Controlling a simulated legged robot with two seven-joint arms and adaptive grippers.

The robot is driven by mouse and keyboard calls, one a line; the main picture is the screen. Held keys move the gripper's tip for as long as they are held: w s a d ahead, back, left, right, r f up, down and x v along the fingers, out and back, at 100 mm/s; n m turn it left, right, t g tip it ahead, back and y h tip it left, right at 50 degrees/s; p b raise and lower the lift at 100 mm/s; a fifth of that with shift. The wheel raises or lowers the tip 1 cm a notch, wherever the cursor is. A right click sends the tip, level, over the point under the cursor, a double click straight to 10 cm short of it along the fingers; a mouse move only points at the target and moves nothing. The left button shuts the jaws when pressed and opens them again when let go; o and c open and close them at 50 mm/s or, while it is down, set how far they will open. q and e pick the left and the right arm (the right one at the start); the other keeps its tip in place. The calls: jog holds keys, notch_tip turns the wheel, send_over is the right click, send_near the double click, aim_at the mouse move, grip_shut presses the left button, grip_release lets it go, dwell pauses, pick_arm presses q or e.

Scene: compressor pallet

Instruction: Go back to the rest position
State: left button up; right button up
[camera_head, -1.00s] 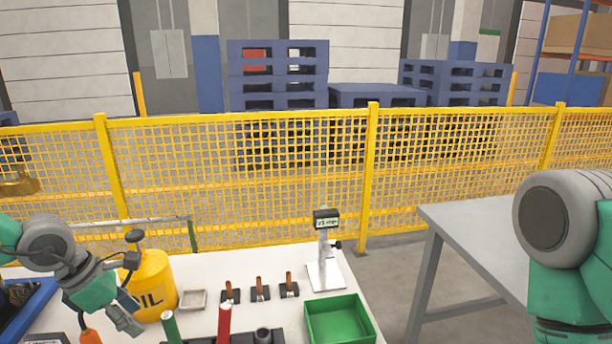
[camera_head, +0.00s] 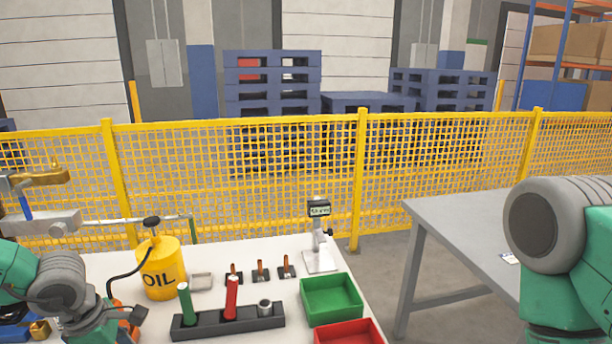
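My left arm (camera_head: 62,285) comes in at the lower left, grey and green, over the left end of the white table (camera_head: 220,255). Its wrist runs down to the bottom edge, and its gripper fingers do not show. My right arm (camera_head: 545,235) stands at the right edge in front of the grey table, and its gripper is out of the picture. A yellow oil can (camera_head: 160,270) stands upright just right of my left arm. An orange object (camera_head: 122,306), partly hidden, shows beside the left wrist.
A dark holder (camera_head: 205,324) carries a green and a red upright cylinder. Green (camera_head: 332,296) and red (camera_head: 350,334) bins, a gauge stand (camera_head: 320,235) and several small upright pieces share the table. A grey table (camera_head: 455,225) stands right; yellow fence (camera_head: 250,180) behind.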

pick_arm(q)
jog(key=s+f+m+y, duration=0.1)
jog(key=s+f+m, duration=0.2)
jog(key=s+f, duration=0.1)
jog(key=s+f+m+y, duration=0.1)
jog(key=s+f+m, duration=0.1)
jog(key=f, duration=0.1)
jog(key=shift+s+d+m+y, duration=0.15)
jog(key=shift+d+m+y, duration=0.15)
jog(key=shift+d, duration=0.05)
jog(key=s+d+f+m+b, duration=0.1)
jog(key=s+d+f+m, duration=0.2)
jog(key=s+m, duration=0.5)
jog(key=s+d+f+m+g+h, duration=0.1)
jog(key=s+d+f+m, duration=0.2)
jog(key=s+f+m, duration=0.3)
jog(key=s+m, duration=0.3)
jog(key=s, duration=0.2)
jog(key=shift+f+m+b, duration=0.2)
jog(key=shift+m+b, duration=0.1)
jog(key=shift+b, duration=0.1)
jog(key=shift+a, duration=0.1)
